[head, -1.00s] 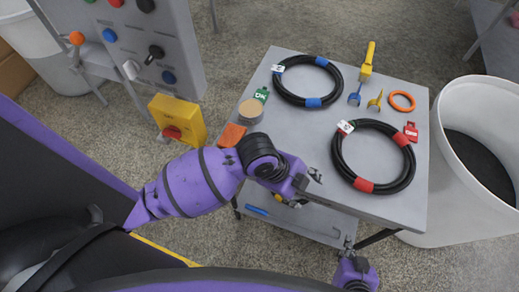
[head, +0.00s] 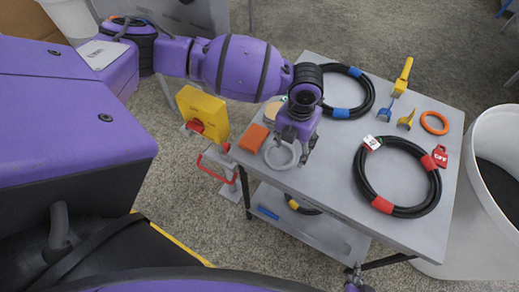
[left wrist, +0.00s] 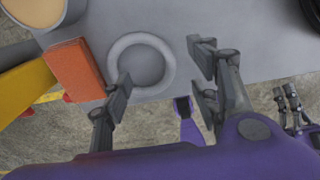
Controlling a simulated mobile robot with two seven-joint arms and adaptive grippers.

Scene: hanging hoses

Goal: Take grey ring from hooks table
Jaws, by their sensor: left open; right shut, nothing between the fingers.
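The grey ring (head: 283,167) lies flat on the grey table (head: 335,195) near its left front edge. My right gripper (left wrist: 290,103) is at the right of that view, shut and empty, away from the ring.
An orange block (head: 253,137) sits close left of the ring, with a tan round piece (head: 272,109) behind. Two black hose coils (head: 358,185), small tools (head: 402,78) and an orange ring (head: 434,122) lie farther right. A yellow box (head: 203,112) stands left of the table.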

